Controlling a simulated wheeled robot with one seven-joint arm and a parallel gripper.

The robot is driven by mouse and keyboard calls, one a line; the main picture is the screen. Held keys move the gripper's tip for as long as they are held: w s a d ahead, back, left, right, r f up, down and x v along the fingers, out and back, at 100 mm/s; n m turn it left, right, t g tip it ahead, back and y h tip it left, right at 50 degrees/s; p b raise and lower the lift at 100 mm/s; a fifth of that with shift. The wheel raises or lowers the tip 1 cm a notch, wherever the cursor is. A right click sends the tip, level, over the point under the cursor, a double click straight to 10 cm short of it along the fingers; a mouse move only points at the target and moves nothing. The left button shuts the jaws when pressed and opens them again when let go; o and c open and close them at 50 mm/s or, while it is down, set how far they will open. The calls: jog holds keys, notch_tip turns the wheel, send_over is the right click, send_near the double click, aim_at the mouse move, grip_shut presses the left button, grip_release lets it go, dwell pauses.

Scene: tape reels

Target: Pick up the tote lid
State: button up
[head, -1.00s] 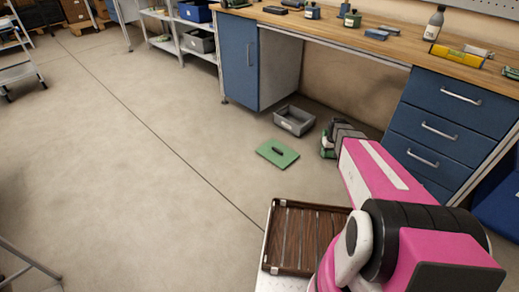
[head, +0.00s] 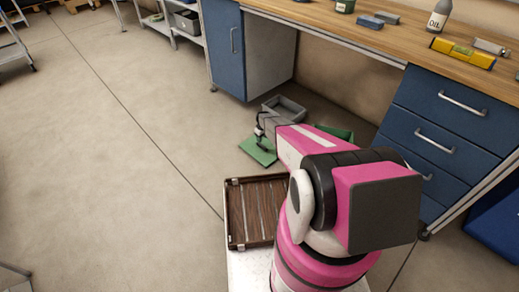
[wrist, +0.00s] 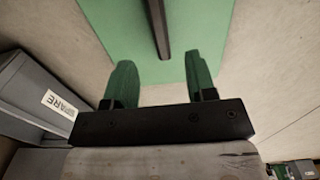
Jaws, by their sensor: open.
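The tote lid (head: 256,152) is a flat green panel lying on the floor in front of the desk. Its dark bar handle (wrist: 159,28) runs lengthwise up the middle in the wrist view, where the lid (wrist: 110,25) fills the top centre. My gripper (head: 262,134) is over the lid in the head view, partly covering it and its handle. In the wrist view my gripper (wrist: 160,67) is open and empty. Its two green fingers stand apart, one on each side of the handle's line, with the handle's near end between and ahead of the tips.
A grey open tote (head: 285,106) stands on the floor just behind the lid; its labelled side shows in the wrist view (wrist: 35,88). A green object (head: 340,132) is partly hidden behind my arm. A brown slatted tray (head: 250,213) sits near my base. Floor to the left is clear.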

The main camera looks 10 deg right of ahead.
aim_at(262, 145)
notch_tip(262, 145, down, 9)
jog(key=shift+r, duration=0.2)
grip_shut()
dwell(0.3)
